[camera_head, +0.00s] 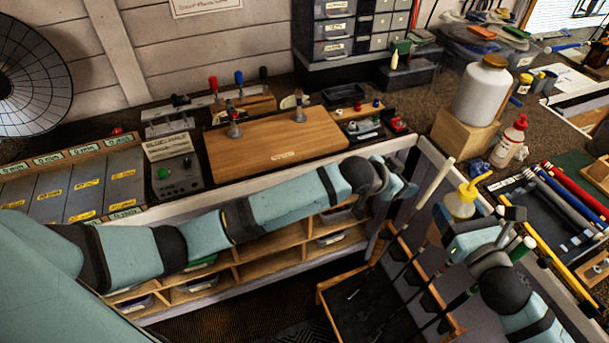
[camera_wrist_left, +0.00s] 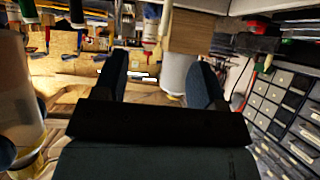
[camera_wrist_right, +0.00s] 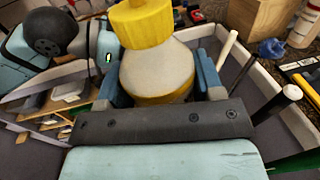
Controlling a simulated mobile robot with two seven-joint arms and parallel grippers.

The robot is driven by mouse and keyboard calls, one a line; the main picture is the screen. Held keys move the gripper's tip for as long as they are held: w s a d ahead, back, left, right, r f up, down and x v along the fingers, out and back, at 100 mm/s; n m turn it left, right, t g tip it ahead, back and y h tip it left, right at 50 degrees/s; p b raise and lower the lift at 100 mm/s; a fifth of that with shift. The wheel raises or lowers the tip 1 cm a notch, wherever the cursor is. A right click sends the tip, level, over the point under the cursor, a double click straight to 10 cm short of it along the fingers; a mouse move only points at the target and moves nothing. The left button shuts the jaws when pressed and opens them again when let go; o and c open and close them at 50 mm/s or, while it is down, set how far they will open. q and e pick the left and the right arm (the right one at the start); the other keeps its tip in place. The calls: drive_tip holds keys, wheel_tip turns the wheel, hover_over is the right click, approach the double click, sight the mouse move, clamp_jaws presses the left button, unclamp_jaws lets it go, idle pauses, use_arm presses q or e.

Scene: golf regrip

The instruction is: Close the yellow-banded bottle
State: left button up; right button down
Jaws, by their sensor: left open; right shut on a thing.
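The yellow-banded bottle (camera_head: 461,204) has a pale body and a yellow cap with a spout. My right gripper (camera_head: 474,229) is shut on it and holds it roughly upright above the club rack. In the right wrist view, the bottle's body (camera_wrist_right: 157,65) stands between the fingers, with the yellow cap (camera_wrist_right: 143,27) above and the yellow band low down. I cannot tell whether the cap is fully shut. My left gripper (camera_head: 406,187) is open and empty, left of the bottle and apart from it. Its spread fingers show in the left wrist view (camera_wrist_left: 160,85).
Golf clubs stand in a wooden rack (camera_head: 330,300) below the bottle. A white jug (camera_head: 483,94) stands on a wooden block (camera_head: 462,134) on the bench. A red-capped bottle (camera_head: 507,148) is beside it. A wooden board (camera_head: 275,147) lies behind my left arm.

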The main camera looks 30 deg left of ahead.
use_arm(q)
drive_tip(key=s+a+f+n+y, duration=0.1)
drive_tip(key=s+a+f, duration=0.3)
drive_tip(key=s, duration=0.7)
drive_tip(key=s+a+f+n+t+y, duration=0.1)
drive_tip(key=s+a+f, duration=0.4)
drive_tip(key=s, duration=0.6)
drive_tip(key=s+a+f+n+y, duration=0.1)
drive_tip(key=s+a+f, duration=0.3)
drive_tip(key=s+f, duration=0.4)
drive_tip(key=s+n, duration=0.1)
drive_tip(key=s, duration=0.1)
drive_tip(key=shift+s+a+n+y, duration=0.25)
drive_tip(key=shift+s+n+y, duration=0.05)
drive_tip(key=shift+s, duration=0.1)
